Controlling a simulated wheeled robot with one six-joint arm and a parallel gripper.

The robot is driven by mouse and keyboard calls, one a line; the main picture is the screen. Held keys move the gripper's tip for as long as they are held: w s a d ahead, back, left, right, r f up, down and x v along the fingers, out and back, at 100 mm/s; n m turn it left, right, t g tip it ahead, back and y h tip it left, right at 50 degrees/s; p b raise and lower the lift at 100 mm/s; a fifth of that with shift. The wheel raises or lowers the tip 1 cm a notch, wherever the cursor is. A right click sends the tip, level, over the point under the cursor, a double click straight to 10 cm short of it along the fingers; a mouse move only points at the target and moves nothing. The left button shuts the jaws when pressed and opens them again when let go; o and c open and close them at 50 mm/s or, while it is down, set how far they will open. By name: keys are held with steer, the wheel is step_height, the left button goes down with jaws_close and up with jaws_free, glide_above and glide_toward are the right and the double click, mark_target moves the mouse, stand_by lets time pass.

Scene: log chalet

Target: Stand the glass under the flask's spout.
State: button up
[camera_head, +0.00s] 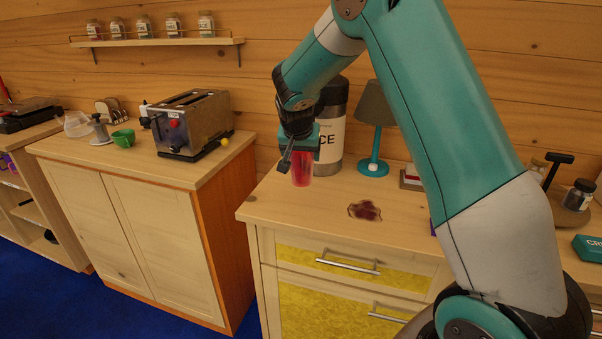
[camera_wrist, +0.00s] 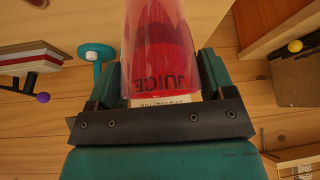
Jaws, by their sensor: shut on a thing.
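The glass (camera_head: 302,174) is red and see-through, and it stands upright at the counter's left part. It also fills the top middle of the wrist view (camera_wrist: 158,45), where the word JUICE shows on or through it. My gripper (camera_head: 300,147) is shut on the glass, with one finger on each side in the wrist view (camera_wrist: 160,88). The flask (camera_head: 334,110) is a tall dark grey cylinder with a white label ending in CE, just behind and right of my gripper. Its spout is hidden by my gripper. I cannot tell whether the glass touches the counter.
A teal lamp (camera_head: 373,165) stands right of the flask. A dark red patterned coaster-like piece (camera_head: 364,210) lies in front on the counter (camera_head: 310,220). A gap separates this counter from the left cabinet with the toaster (camera_head: 190,125).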

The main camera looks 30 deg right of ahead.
mark_target(301, 171)
steer(key=shift+f, duration=3.2)
steer(key=shift+f, duration=0.1)
steer(key=o, duration=1)
steer(key=shift+s+a+r, duration=0.15)
steer(key=shift+r, duration=0.25)
steer(key=v, duration=1)
steer(key=shift+s+a+r+b, duration=0.1)
steer(key=shift+a+r+b, duration=0.05)
steer(key=shift+r+b, duration=0.15)
steer(key=s+a+r+n+g+y, duration=0.2)
steer(key=s+a+n, duration=0.6)
steer(key=s, duration=0.8)
steer(key=s+a+r+n+g+y, duration=0.2)
steer(key=s+a+n+y, duration=0.4)
steer(key=s+a, duration=0.8)
steer(key=shift+s+a+r+n, duration=0.2)
steer(key=shift+s+a+n, duration=0.1)
steer(key=shift+s+n, duration=0.7)
steer(key=shift+c, duration=0.2)
